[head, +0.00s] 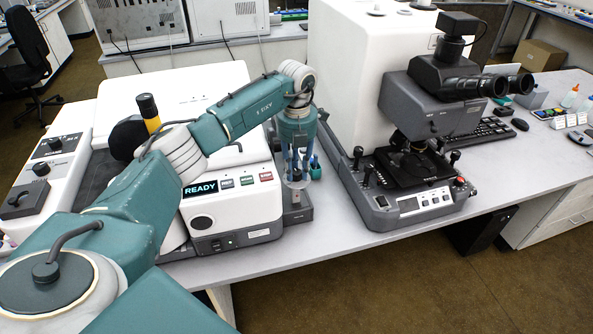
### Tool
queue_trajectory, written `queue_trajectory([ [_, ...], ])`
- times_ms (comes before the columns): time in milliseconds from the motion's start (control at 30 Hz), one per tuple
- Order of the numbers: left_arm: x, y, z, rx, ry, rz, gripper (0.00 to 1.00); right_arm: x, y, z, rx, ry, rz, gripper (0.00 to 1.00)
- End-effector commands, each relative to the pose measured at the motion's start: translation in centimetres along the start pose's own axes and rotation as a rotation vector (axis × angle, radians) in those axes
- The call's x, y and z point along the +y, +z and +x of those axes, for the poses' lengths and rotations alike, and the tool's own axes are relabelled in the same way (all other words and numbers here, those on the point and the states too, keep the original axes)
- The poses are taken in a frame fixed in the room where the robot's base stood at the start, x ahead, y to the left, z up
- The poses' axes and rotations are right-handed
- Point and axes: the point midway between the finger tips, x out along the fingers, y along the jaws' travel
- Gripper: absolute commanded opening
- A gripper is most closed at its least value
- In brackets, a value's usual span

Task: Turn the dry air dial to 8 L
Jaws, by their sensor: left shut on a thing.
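The dry air unit (298,214) is a small grey stand between the white console and the microscope. Its upper part and its dial are mostly hidden behind my left gripper, so the dial's reading cannot be made out. My left gripper (298,181) points down over this unit from the end of the teal arm. Its fingers are closed at the top of the unit, on what appears to be the dial. My right gripper is not in view.
The white console (232,205) with a READY display stands just left of the unit. The infrared microscope (410,190) stands close on the right. The bench front (340,235) is clear. A keyboard (480,132) lies farther right.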

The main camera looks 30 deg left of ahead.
Motion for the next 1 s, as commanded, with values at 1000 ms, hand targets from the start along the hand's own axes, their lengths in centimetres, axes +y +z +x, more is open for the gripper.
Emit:
queue_trajectory([
  [1000,0.0,0.1,0.0,-0.002,0.0,0.964,0.0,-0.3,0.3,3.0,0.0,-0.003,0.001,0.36],
])
